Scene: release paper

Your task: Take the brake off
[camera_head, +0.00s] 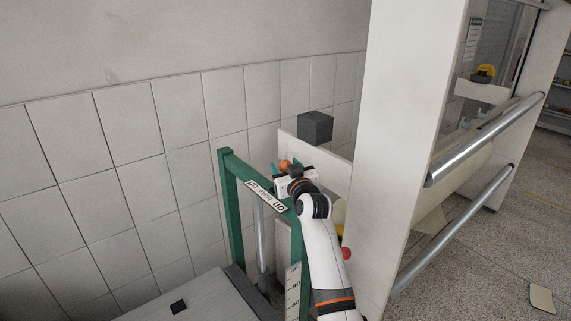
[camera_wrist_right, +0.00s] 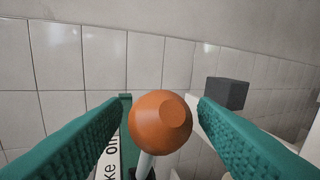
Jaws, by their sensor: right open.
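The brake lever's orange knob (camera_head: 285,164) stands near the green frame and also shows large in the right wrist view (camera_wrist_right: 161,122), on a pale rod. My right gripper (camera_head: 287,169) is open at the knob. Its two green fingers lie on either side of the knob in the wrist view, with visible gaps, so it does not look clamped. A white label (camera_head: 265,196) with "on", "brake" and "off" lies along the top of the green frame (camera_head: 229,160). The lower part of the lever is mostly hidden by my arm. My left gripper is not in view.
A dark grey cube-shaped block (camera_head: 315,127) sits just beyond the gripper, by a white panel (camera_head: 328,168). A tall white machine wall (camera_head: 405,130) stands close to the right of my arm. A tiled wall (camera_head: 130,170) is behind. A red button (camera_head: 346,253) is beside my forearm.

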